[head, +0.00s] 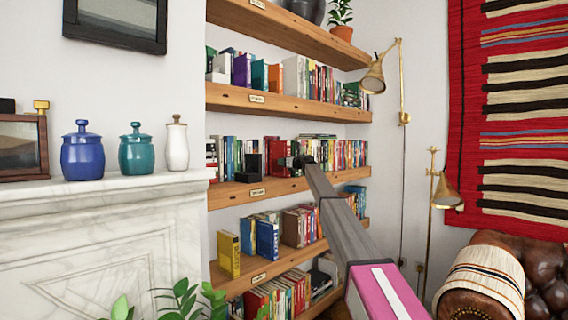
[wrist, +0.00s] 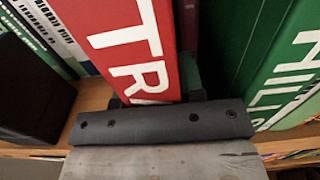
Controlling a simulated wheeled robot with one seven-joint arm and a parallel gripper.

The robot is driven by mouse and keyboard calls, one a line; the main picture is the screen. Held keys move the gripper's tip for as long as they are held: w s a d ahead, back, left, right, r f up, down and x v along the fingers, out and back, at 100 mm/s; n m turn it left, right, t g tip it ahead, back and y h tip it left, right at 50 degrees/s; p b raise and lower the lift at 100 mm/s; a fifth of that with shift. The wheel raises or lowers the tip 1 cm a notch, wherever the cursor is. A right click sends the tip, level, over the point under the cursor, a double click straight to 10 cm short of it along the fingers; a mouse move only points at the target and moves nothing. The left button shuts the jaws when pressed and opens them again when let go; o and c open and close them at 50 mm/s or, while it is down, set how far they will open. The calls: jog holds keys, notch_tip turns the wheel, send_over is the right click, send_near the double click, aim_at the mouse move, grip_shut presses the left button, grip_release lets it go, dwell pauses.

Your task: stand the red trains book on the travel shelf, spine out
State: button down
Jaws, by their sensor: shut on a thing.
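The red book (wrist: 130,40), with large white letters "TR" on its spine, stands upright between other books in the wrist view. Its spine faces my wrist camera. My gripper (wrist: 155,100) is shut on its lower spine end, just above the wooden shelf board (wrist: 92,97). In the head view the red book (head: 278,156) shows beside my gripper (head: 298,162) at the middle shelf (head: 300,185). The label on that shelf's edge is too small to read. The book's base is hidden behind my gripper.
A green book (wrist: 288,75) stands to the right, with a dark gap between. A black block (wrist: 30,90) and several books are to the left. Other shelves above and below hold books. A brass lamp (head: 374,78) hangs at the right of the shelves.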

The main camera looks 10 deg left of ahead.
jog(key=c, duration=0.7)
grip_release()
jog(key=shift+f, duration=0.1)
jog(key=shift+d+r, duration=0.1)
jog(key=shift+r, duration=0.1)
jog(key=v, duration=1.2)
jog(key=shift+s, duration=0.1)
